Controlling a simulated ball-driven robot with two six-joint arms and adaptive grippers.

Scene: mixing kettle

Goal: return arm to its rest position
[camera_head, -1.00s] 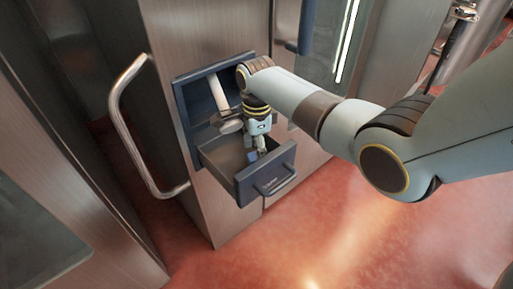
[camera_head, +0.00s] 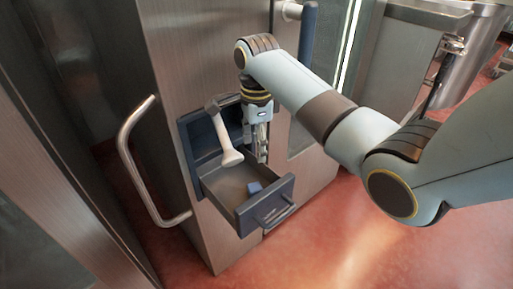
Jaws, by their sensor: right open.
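My right arm comes in from the right. My right gripper (camera_head: 260,148) points down, open and empty, at the back right of the pulled-out drawer (camera_head: 226,207). Its fingers are small in view. A small blue piece (camera_head: 254,187) lies on the drawer floor below and left of the fingertips, apart from them. My left gripper is not in view.
A pale flared spout (camera_head: 224,140) hangs over the drawer, left of my gripper, in front of the dark blue recess. The drawer's front handle (camera_head: 273,211) sticks out. A large curved handle (camera_head: 130,160) stands at left. The red floor (camera_head: 330,230) at lower right is clear.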

